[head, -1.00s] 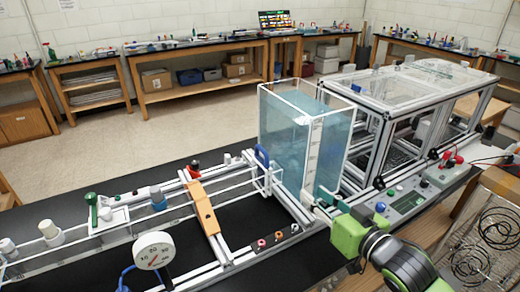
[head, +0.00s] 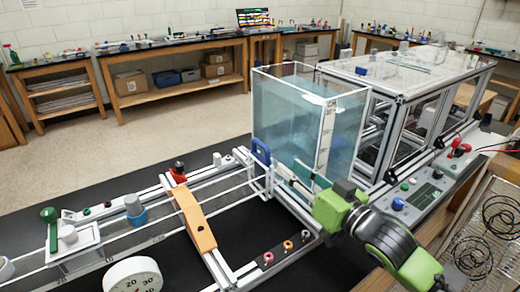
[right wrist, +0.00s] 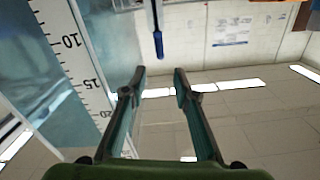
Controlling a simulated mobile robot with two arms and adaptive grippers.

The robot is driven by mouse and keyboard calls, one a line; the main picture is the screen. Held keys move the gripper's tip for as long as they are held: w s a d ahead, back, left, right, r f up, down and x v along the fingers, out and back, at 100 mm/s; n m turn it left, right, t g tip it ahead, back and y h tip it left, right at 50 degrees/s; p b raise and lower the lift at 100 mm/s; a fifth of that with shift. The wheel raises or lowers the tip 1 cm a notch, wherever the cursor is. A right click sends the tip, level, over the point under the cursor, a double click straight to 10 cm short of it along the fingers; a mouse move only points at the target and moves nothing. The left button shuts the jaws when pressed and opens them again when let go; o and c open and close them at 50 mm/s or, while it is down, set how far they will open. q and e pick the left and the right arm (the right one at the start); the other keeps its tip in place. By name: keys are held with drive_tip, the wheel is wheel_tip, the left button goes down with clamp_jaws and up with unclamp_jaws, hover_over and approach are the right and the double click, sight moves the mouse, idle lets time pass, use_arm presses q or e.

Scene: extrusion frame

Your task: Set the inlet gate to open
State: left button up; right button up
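The inlet gate appears to be the part with the blue loop handle (head: 261,150), at the channel's end beside the clear water tank (head: 345,125). The handle stands upright above the rails; how far the gate is raised cannot be told. My right gripper (head: 291,183) is in front of the tank's lower part, to the right of the handle and apart from it. In the right wrist view its two fingers (right wrist: 158,82) are spread with nothing between them. A blue-ended rod (right wrist: 158,42), probably the same handle, shows beyond the fingertips. My left gripper is not in view.
An orange bridge piece (head: 193,218) crosses the channel rails to the left. A round gauge (head: 132,277) stands at the front. Small knobs (head: 288,245) lie along a strip below my right gripper. A control box (head: 425,195) is at the right.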

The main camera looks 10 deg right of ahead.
sight(268, 150)
drive_tip(key=p+x, duration=0.1)
drive_tip(key=x, duration=0.4)
drive_tip(key=p+x, duration=0.2)
drive_tip(key=x, duration=0.4)
drive_tip(key=shift+w+a+r, duration=0.1)
drive_tip(key=shift+w+r, duration=0.05)
drive_tip(key=shift+r, duration=0.1)
drive_tip(key=shift+w+a+f, duration=0.1)
drive_tip(key=shift+w+a, duration=0.2)
drive_tip(key=shift+w, duration=0.3)
drive_tip(key=shift+d, duration=0.1)
clamp_jaws()
